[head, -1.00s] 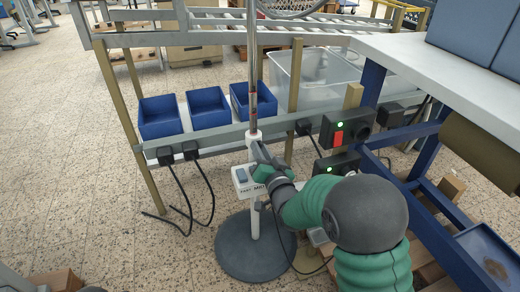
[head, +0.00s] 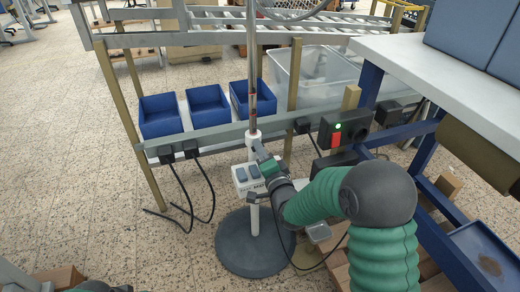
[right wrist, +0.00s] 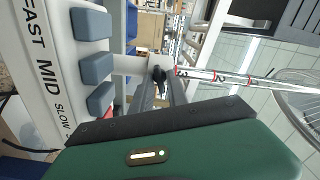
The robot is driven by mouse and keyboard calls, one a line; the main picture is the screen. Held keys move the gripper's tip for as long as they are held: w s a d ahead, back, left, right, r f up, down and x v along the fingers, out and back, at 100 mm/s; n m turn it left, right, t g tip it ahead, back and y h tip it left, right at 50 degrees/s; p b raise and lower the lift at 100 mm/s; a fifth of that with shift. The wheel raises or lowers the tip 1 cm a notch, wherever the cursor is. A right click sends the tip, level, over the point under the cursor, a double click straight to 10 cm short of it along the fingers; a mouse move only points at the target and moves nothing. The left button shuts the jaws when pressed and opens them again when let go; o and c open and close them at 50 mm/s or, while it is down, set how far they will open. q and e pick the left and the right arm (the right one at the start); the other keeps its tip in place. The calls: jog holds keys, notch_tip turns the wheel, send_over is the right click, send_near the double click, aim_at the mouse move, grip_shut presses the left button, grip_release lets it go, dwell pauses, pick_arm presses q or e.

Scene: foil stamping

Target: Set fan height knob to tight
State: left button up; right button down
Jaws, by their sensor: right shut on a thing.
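The standing fan has a round grey base (head: 254,252), a shiny pole (head: 251,70) with red marks, and a white collar (head: 254,138). Its white control box (head: 241,184) carries blue-grey buttons, with FAST, MID and SLOW lettering in the right wrist view (right wrist: 45,80). I cannot read the knob's setting. My left gripper is not in view.
Blue bins (head: 207,107) sit on a rack behind the fan, with black plugs and cables (head: 190,152) on its rail. A white-topped bench (head: 440,65) with a blue frame and a switch box (head: 345,130) stands right.

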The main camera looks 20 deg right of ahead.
jog(key=shift+d+f, duration=0.15)
jog(key=shift+f, duration=0.05)
dwell(0.3)
jog(key=c, duration=1.5)
grip_release()
jog(key=shift+c, duration=0.2)
jog(key=shift+r, duration=0.1)
jog(key=shift+s, duration=0.3)
jog(key=s+p, duration=1.3)
jog(key=s, duration=0.3)
jog(key=shift+s+d, duration=0.15)
jog(key=shift+d, duration=0.15)
